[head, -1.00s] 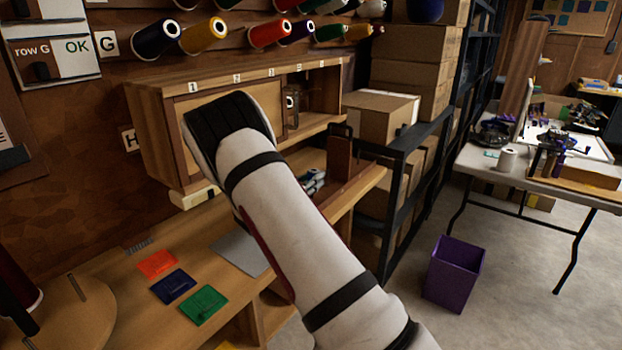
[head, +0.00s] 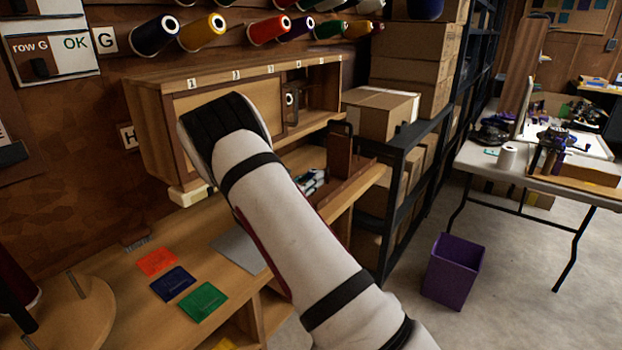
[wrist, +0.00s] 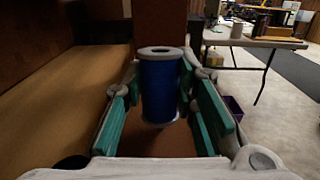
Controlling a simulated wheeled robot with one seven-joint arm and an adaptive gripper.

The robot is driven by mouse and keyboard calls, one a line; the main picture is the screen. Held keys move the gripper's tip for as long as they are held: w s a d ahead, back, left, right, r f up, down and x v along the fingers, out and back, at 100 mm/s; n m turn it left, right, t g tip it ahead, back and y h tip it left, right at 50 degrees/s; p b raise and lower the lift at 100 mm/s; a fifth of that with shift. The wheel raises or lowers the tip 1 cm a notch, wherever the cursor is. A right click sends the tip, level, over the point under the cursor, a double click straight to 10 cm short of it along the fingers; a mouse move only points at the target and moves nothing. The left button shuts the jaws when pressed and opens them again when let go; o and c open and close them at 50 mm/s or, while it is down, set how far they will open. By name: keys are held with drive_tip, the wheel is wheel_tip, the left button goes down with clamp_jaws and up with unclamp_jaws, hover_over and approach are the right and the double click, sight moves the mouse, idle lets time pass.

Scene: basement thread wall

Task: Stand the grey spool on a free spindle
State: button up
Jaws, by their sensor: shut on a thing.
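In the wrist view, a blue-wound spool (wrist: 160,90) with pale grey end discs stands upright between the teal fingers of my gripper (wrist: 158,82), which is shut on it. In the head view my arm hides the gripper and this spool. A pale grey-white spool (head: 507,157) stands on the folding table at right; it also shows in the wrist view (wrist: 237,30). A thin bare spindle (head: 77,285) stands on a round wooden base (head: 75,318) at lower left, beside a dark red cone (head: 14,270).
A wooden cabinet (head: 150,95) with numbered positions is behind my arm. Colored cones (head: 202,33) hang on the wall above. Orange, blue and green cards (head: 203,301) lie on the bench. Boxes (head: 375,115) fill a dark rack. A purple bin (head: 455,270) stands on open floor.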

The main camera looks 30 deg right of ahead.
drive_tip(key=shift+f+b, duration=0.35)
drive_tip(key=shift+f, duration=0.45)
drive_tip(key=o, duration=1.1)
